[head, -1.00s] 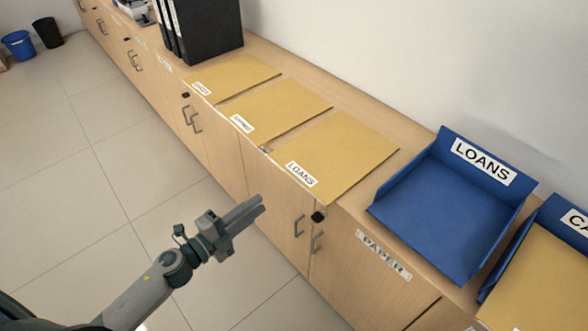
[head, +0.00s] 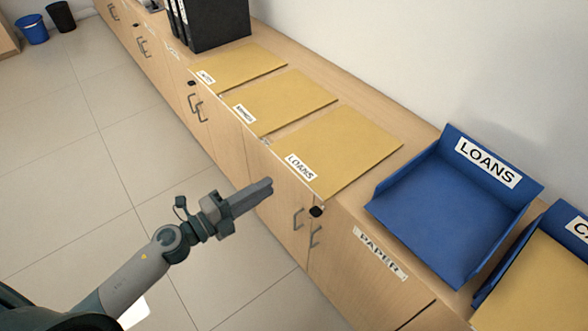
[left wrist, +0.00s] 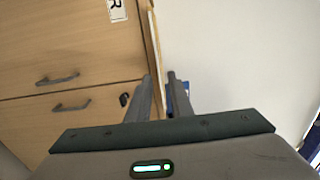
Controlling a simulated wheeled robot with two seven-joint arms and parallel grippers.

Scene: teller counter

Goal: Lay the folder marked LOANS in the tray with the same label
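The yellow folder marked LOANS (head: 345,150) lies flat on the counter, its label at the front edge. The blue tray labelled LOANS (head: 440,215) stands to its right on the counter and is empty. My left gripper (head: 268,187) is in front of the counter, short of the LOANS folder and apart from it. In the left wrist view, its two fingers (left wrist: 160,84) have a narrow gap between them with nothing held. A bit of blue shows behind the right finger there. My right gripper is not in view.
Two more yellow folders (head: 285,100) (head: 235,66) lie to the left of the LOANS one, before black binders (head: 215,22). A second blue tray (head: 568,215), holding a yellow folder, stands at the right edge. The counter (head: 345,208) has cabinet doors with handles below.

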